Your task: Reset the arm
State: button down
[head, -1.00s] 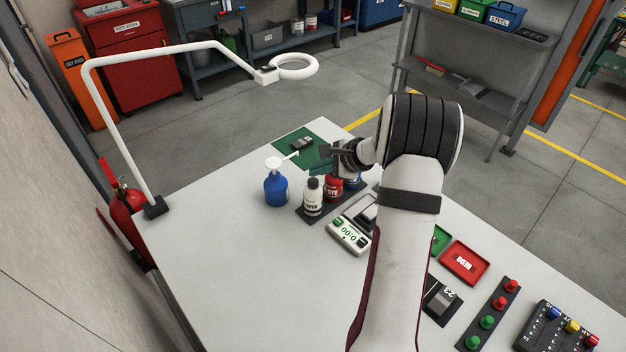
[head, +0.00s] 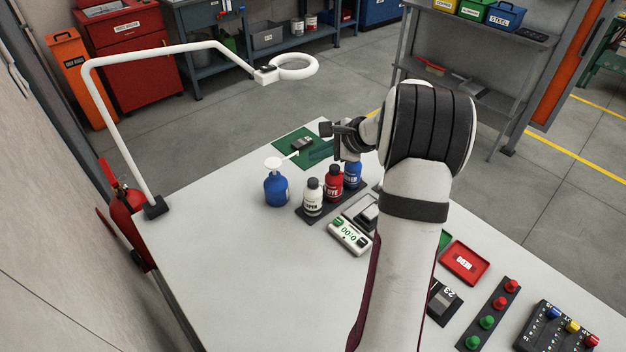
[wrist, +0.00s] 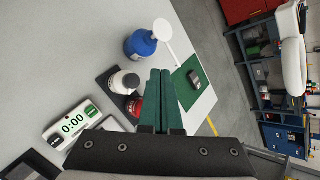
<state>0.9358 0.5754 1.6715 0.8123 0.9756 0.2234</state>
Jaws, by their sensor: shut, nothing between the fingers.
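My gripper (head: 325,152) is raised above the far part of the white table (head: 215,270), beyond the bottles in the head view. In the wrist view its two green fingers (wrist: 160,75) are together, with nothing between them. Near it, a white-capped blue pump bottle (head: 276,188) stands on the table. A white bottle (head: 313,198), a red bottle (head: 334,183) and a blue bottle (head: 352,174) stand upright in a dark rack. A small dark block (head: 302,144) lies on the green mat (head: 287,147).
A timer (head: 350,237) reading 0:00 stands near the bottles. A red tray (head: 464,263), a strip of red and green buttons (head: 487,322) and a switch box (head: 556,330) lie at the right. A white ring lamp (head: 293,67) arches over the left. The table's near left is clear.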

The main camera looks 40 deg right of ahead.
dwell(0.3)
jog(key=s+a+r+n+g+y, duration=0.1)
jog(key=s+a+r+n+g, duration=0.15)
jog(key=a, duration=0.65)
jog(key=s+a+r+n+g+y, duration=0.1)
jog(key=s+a+n, duration=0.25)
jog(key=a, duration=0.55)
jog(key=s+a+r+n+g+y, duration=0.15)
jog(key=a+n, duration=0.25)
jog(key=a, duration=0.4)
jog(key=s+a+f+n+g+h, duration=0.1)
jog(key=s+a+n, duration=0.3)
jog(key=s, duration=0.6)
jog(key=s+a+f+n+g+h, duration=0.1)
jog(key=s+a+n+g+h, duration=0.1)
jog(key=s, duration=0.8)
jog(key=a+n+g, duration=0.1)
jog(key=a+n, duration=0.1)
jog(key=n, duration=0.1)
jog(key=shift+s+a+h, duration=0.2)
jog(key=shift+s+h, duration=0.15)
jog(key=shift+s, duration=0.05)
